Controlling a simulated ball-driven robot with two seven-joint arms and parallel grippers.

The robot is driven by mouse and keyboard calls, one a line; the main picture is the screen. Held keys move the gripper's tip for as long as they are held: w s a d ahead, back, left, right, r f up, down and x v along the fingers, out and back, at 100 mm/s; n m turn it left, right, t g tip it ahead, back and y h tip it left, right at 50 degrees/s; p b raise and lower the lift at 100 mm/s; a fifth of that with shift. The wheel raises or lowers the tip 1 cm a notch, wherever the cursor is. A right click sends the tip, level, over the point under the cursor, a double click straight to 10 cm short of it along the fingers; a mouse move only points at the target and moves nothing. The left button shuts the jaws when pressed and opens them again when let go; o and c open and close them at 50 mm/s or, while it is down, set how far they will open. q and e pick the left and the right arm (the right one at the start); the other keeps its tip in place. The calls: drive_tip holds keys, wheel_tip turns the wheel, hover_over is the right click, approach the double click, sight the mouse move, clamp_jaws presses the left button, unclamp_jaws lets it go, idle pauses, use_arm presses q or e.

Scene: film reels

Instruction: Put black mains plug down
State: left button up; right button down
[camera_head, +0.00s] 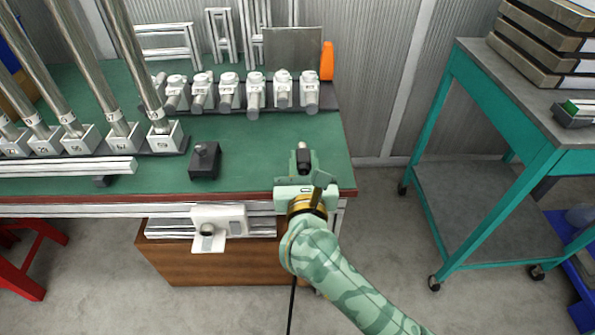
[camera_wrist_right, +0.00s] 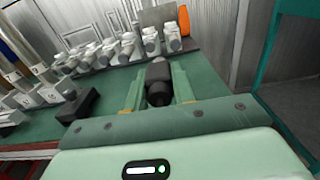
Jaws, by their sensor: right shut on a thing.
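The black mains plug (camera_head: 304,160) is held by my right gripper (camera_head: 303,168) over the right end of the green-topped bench (camera_head: 255,150). In the right wrist view the black plug (camera_wrist_right: 159,82) sits between the two green fingers of the right gripper (camera_wrist_right: 158,90), which are shut on it. A dark cable hangs below the right wrist in the head view. From these views I cannot tell whether the plug touches the bench top. My left gripper is not in view.
A black box (camera_head: 205,160) stands on the bench left of the plug. A row of white-and-grey fittings (camera_head: 255,88) lines the back, beside an orange object (camera_head: 327,61). Bare green surface surrounds the plug. A teal trolley (camera_head: 440,150) stands at the right across a gap.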

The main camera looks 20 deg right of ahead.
drive_tip(key=b, duration=0.3)
hover_over(304, 173)
drive_tip(key=v, duration=0.2)
drive_tip(key=f, duration=0.5)
drive_tip(key=shift+s+a+f, duration=0.2)
drive_tip(key=shift+w+d+f, duration=0.15)
drive_tip(key=shift+w+f, duration=0.2)
drive_tip(key=shift+w, duration=0.05)
drive_tip(key=f+b, duration=0.2)
drive_tip(key=f, duration=0.1)
drive_tip(key=shift+w+d+f+b, duration=0.1)
drive_tip(key=shift+w+d+b, duration=0.1)
drive_tip(key=shift+b, duration=0.1)
drive_tip(key=shift+f, duration=0.3)
drive_tip(key=shift+a+r, duration=0.1)
drive_tip(key=shift+r, duration=0.2)
drive_tip(key=shift+f, duration=0.15)
drive_tip(key=c, duration=1.2)
unclamp_jaws()
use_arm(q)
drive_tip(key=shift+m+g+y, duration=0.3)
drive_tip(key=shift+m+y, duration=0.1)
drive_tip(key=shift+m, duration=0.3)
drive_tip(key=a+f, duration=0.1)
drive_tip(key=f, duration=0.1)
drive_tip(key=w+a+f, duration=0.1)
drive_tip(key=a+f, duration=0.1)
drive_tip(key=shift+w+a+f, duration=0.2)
use_arm(e)
drive_tip(key=shift+o, duration=0.2)
